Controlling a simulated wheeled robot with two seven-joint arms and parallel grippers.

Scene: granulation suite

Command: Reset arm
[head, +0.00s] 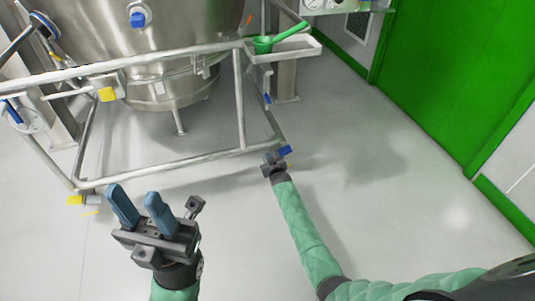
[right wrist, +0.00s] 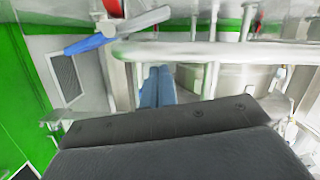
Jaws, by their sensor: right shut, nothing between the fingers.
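My left gripper (head: 143,208) is at the lower left of the head view. Its two blue fingers stand apart with nothing between them. My right gripper (head: 272,162) is near the front right corner of the metal frame, at the end of my green-sleeved arm. The right wrist view shows its blue fingers (right wrist: 157,86) side by side, shut and empty. I cannot tell whether it touches the frame.
A steel vessel (head: 180,35) stands within a tubular frame (head: 165,163). A tray (head: 291,50) with a green scoop (head: 264,44) is at its right. Bare floor (head: 375,180) lies to the right, before a green door (head: 445,75).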

